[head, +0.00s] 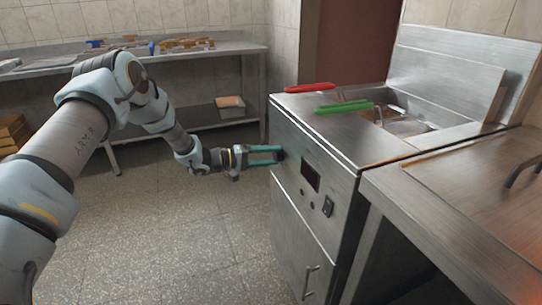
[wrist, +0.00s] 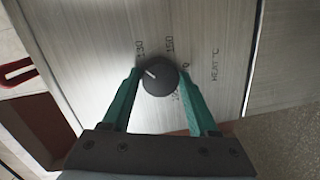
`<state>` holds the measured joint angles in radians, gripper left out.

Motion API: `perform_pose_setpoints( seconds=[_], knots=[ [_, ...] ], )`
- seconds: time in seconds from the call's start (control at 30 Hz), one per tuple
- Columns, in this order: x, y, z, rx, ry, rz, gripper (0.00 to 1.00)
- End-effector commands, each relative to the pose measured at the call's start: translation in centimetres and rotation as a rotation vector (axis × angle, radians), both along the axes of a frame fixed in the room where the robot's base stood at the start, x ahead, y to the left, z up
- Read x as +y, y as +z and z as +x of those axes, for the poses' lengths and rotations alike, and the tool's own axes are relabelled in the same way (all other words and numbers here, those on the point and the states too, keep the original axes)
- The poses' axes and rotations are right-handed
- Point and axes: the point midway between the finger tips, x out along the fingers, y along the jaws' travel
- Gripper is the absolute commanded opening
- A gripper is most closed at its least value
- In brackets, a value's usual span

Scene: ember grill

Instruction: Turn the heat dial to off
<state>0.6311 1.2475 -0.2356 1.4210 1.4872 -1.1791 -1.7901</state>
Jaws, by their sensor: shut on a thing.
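The heat dial is a round black knob (wrist: 160,80) on the fryer's brushed-metal front panel. In the wrist view it sits between the teal fingertips of my gripper (wrist: 160,70), which is shut on it. A pale pointer mark on the knob points to the upper left, near the printed 130. The 150 and the "HEAT °C" print show farther right, and some markings are partly hidden by the right finger. In the head view my gripper (head: 278,154) reaches the upper left of the fryer front (head: 315,195), and its fingers mostly hide the dial.
A dark display (head: 310,175) and a black switch (head: 328,206) sit right of the dial. Red (head: 310,88) and green (head: 343,108) basket handles stick out over the fryer top. A steel counter (head: 480,180) stands at right. The floor below my arm is clear.

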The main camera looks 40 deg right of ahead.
Motion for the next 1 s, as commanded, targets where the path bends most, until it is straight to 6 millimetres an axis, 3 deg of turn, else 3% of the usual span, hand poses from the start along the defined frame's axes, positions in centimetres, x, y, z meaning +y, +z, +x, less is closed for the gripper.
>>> perform_pose_setpoints(
  seconds=[0.6,1.0],
  knots=[
    [0.04,-0.15,0.21,0.528,0.003,0.209,0.04],
    [0.00,-0.13,0.27,0.735,0.003,0.290,0.04]
  ],
)
